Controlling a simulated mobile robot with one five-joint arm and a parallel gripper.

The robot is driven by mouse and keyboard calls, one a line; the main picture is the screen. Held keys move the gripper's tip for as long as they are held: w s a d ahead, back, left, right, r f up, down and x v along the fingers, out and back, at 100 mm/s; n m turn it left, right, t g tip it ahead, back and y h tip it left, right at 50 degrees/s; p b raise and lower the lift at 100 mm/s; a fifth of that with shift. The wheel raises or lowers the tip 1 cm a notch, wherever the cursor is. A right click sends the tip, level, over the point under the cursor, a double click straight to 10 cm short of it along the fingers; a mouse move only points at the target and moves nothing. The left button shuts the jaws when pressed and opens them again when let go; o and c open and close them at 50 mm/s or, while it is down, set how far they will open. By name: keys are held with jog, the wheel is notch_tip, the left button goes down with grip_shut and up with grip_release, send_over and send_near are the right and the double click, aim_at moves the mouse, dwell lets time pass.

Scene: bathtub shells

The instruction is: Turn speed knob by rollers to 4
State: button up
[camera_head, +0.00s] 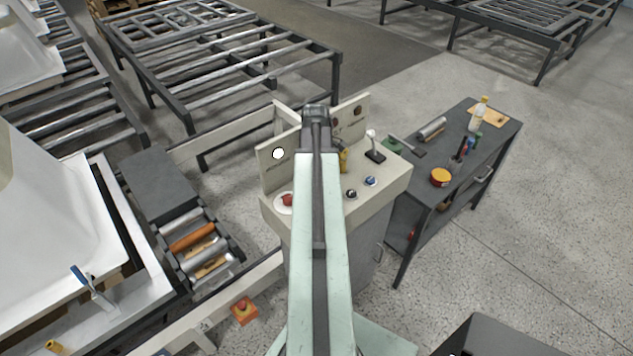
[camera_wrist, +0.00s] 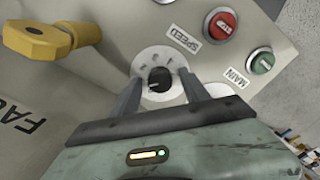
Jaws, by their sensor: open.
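In the wrist view, the speed knob (camera_wrist: 158,80) is a small dark round knob on a pale dial disc (camera_wrist: 160,58) with marks around it. A SPEED label (camera_wrist: 183,39) sits beside the disc. My gripper (camera_wrist: 160,77) is open, with one finger on each side of the knob. I cannot tell whether either finger touches it. The knob's pointer setting is too small to read. In the head view, my arm covers the middle of the control console (camera_head: 395,182), and the fingers and speed knob cannot be made out.
In the head view, several rollers (camera_head: 193,238) lie left of the console. A dark tool cart (camera_head: 440,205) stands to its right.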

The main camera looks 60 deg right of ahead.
grip_shut()
